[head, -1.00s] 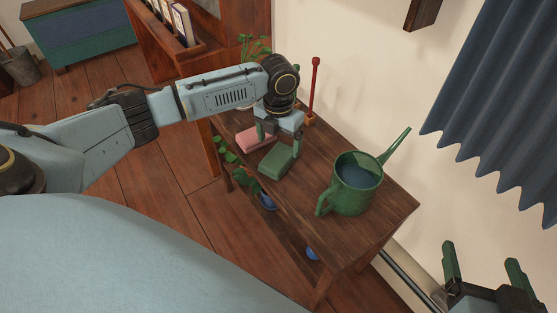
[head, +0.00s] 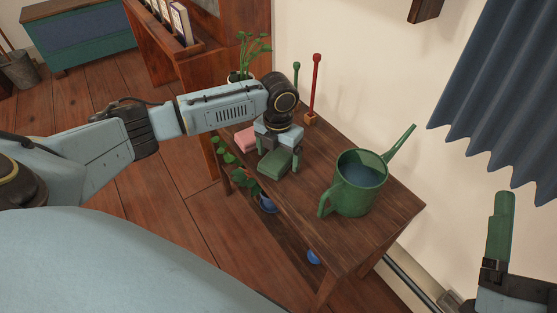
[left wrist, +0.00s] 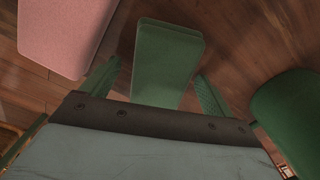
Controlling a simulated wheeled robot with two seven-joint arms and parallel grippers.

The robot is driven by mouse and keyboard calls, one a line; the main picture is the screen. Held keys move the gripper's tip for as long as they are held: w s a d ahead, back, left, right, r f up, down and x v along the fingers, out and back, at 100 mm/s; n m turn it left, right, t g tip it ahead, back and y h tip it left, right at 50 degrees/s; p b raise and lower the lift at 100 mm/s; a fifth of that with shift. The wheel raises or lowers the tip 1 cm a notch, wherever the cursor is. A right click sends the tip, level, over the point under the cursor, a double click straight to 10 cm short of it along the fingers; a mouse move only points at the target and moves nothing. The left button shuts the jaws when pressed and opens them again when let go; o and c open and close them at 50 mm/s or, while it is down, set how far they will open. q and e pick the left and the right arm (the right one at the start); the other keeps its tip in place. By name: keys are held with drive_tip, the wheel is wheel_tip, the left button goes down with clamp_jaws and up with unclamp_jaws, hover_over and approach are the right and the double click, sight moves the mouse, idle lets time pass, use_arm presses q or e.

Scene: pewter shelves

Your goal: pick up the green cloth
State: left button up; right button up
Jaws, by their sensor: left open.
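The green cloth (head: 274,165) is a folded block lying on the wooden shelf top. In the left wrist view the green cloth (left wrist: 166,62) lies straight ahead, its near end between the fingers. My left gripper (head: 279,154) is open and points down over the cloth, one finger on either side. In the left wrist view the gripper (left wrist: 156,88) shows gaps between its fingers and the cloth. My right gripper (head: 499,228) is at the lower right, away from the shelf; only one finger shows clearly.
A pink cloth (head: 245,138) lies just left of the green one. A green watering can (head: 357,185) stands to the right. A red-handled tool (head: 315,85) and a potted plant (head: 252,50) stand at the back. Bare shelf top (head: 365,240) lies in front of the can.

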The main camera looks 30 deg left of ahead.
sight(278, 155)
use_arm(q)
drive_tip(key=c, duration=1.1)
drive_tip(key=shift+o, duration=0.2)
drive_tip(key=shift+r, duration=0.15)
drive_tip(key=shift+r, duration=0.15)
wheel_tip(278, 155, up, 5)
drive_tip(key=p, duration=0.3)
wheel_tip(278, 155, up, 4)
drive_tip(key=shift+r+p, duration=0.1)
drive_tip(key=shift+p, duration=0.9)
drive_tip(key=shift+d+r, duration=0.1)
drive_tip(key=shift+r, duration=0.1)
use_arm(e)
drive_tip(key=s+d+f+g+h, duration=0.1)
drive_tip(key=d+f+g+h, duration=0.1)
drive_tip(key=f+g, duration=0.4)
drive_tip(key=s+d+f+g+h, duration=0.1)
drive_tip(key=d+f+g+h, duration=0.1)
drive_tip(key=f+g, duration=0.5)
wheel_tip(278, 155, down, 5)
drive_tip(key=shift+s+r+m+h, duration=0.1)
drive_tip(key=shift+s+m+h, duration=0.2)
drive_tip(key=shift+s, duration=0.1)
